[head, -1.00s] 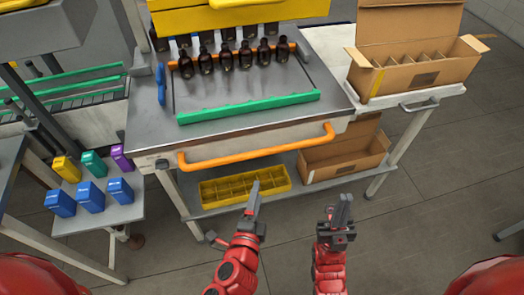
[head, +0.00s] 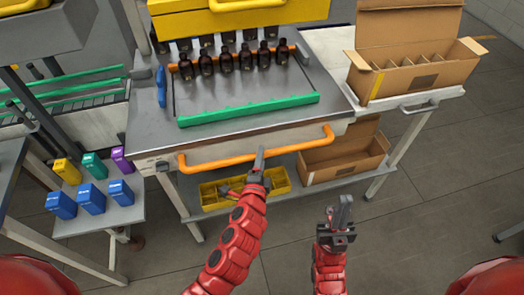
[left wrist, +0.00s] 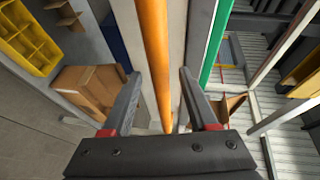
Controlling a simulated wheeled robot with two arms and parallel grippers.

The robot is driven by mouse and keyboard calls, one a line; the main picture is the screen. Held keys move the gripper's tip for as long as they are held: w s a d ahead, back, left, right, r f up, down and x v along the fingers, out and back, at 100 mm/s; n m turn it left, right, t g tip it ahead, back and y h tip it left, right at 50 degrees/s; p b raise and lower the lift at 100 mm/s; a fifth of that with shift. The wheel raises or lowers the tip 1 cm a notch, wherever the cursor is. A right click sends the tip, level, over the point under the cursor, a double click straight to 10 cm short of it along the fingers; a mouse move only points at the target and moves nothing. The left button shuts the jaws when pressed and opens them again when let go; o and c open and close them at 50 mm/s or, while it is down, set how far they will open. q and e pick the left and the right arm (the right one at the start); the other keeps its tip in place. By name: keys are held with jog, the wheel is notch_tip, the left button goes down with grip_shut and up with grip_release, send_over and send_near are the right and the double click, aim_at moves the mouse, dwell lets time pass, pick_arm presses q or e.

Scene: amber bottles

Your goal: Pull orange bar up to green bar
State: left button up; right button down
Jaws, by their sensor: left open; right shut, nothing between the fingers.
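The orange bar (head: 225,160) is a handle along the front edge of the metal table. A second orange bar (head: 304,53) runs behind the bottles (head: 226,62) on the tabletop. The green bar (head: 250,108) lies across the tabletop near its front. The green bar (left wrist: 214,45) shows to the right there. My right gripper (head: 341,210) is shut and empty, low at the right.
A yellow divided crate (head: 210,196) and a cardboard box (head: 335,168) stand on the lower shelf. An open divided box (head: 400,76) stands at the right. Blue, green, yellow and purple containers (head: 91,198) sit at the left. A yellow machine part (head: 185,24) overhangs the back.

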pick_arm(q)
jog(key=shift+x, duration=1.3)
grip_shut()
dwell(0.5)
